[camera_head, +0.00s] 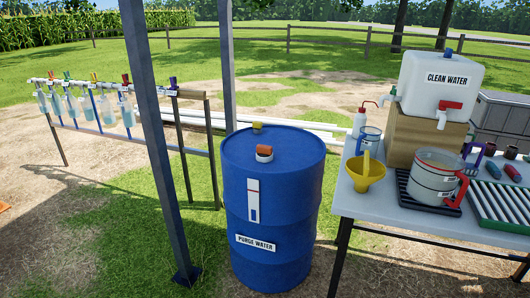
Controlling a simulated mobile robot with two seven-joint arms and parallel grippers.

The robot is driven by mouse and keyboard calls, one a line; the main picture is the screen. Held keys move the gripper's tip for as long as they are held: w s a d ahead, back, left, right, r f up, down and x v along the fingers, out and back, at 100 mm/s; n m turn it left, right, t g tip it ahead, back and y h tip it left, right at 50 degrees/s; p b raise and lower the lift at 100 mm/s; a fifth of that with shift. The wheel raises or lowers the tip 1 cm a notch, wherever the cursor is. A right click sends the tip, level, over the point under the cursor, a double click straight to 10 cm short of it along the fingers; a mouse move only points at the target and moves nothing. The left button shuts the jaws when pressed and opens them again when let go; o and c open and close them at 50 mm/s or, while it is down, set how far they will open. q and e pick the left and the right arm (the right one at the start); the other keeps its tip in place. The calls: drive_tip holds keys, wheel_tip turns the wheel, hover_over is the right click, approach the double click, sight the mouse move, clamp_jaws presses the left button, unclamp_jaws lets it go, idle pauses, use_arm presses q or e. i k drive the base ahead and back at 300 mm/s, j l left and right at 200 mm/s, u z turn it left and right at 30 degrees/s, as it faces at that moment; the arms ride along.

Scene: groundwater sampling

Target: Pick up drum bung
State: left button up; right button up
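A blue drum (273,205) labelled "PURGE WATER" stands upright on the grass in the middle of the view. An orange-topped cap with a pale band (264,153), which looks like the drum bung, sits on the drum's lid towards the front. A smaller yellow fitting (257,127) is on the lid near its back edge. I cannot tell whether the cap is seated in an opening or resting on the lid. Neither of my grippers is in view.
A grey post (153,120) stands left of the drum. The table (400,205) on the right holds a yellow funnel (366,176), a white bucket (433,178) and a clean water tank (441,80). A rack with hanging bottles (125,108) stands at left.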

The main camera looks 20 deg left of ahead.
sight(263, 151)
drive_tip(key=i+j+z, duration=0.35)
drive_tip(key=i+j, duration=0.5)
